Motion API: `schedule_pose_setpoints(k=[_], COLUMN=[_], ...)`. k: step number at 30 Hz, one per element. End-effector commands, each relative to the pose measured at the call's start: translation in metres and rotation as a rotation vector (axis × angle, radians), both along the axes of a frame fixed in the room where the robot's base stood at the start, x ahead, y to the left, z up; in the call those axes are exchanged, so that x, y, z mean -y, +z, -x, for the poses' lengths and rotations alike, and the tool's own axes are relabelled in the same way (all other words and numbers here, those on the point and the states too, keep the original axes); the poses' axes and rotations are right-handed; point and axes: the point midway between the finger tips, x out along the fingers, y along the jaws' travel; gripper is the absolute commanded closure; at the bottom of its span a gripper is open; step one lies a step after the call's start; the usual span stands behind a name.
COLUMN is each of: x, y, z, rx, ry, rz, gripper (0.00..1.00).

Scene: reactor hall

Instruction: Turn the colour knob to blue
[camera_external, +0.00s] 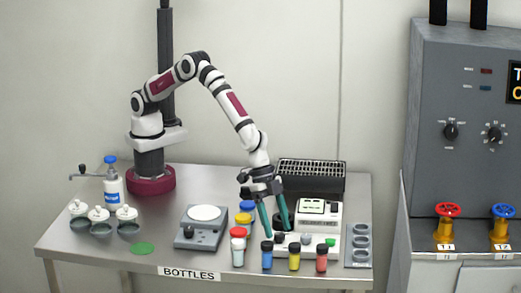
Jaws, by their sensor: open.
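My gripper (277,230) points down with its two teal fingers spread, at the front left of a white device (325,220) with a small display. A dark round part (279,222) shows between and behind the fingers; it may be the colour knob, but the fingers partly cover it and its pointer cannot be read. Whether the fingers touch it cannot be told. Small round parts, one green (330,242), sit along the device's front, partly hidden by bottles.
A grey scale (201,236) and more bottles stand left. A black rack (311,177) is behind. A grey cabinet (470,90) with dark knobs stands right.

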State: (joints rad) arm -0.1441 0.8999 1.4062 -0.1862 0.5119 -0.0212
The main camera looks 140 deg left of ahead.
Motion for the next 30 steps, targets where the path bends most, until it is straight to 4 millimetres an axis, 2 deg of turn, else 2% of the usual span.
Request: schedule_pose_setpoints(k=[4,11,14,22,23,30], x=[-0.0001,-0.0001,-0.0001,-0.0001,-0.0001,-0.0001], y=[-0.0091,-0.0101,-0.0098,-0.0097,-0.0097,-0.0096], z=[-0.004,-0.0042,-0.0042,-0.004,-0.004,-0.004], rx=[0.001,0.001,0.0,0.0,0.0,0.0], ry=[0.0,0.0,0.0,0.0,0.0,0.007], rz=[0.0,0.0,0.0,0.0,0.0,0.0], gripper=[0.34,0.34,0.48,0.97,1.0,1.0])
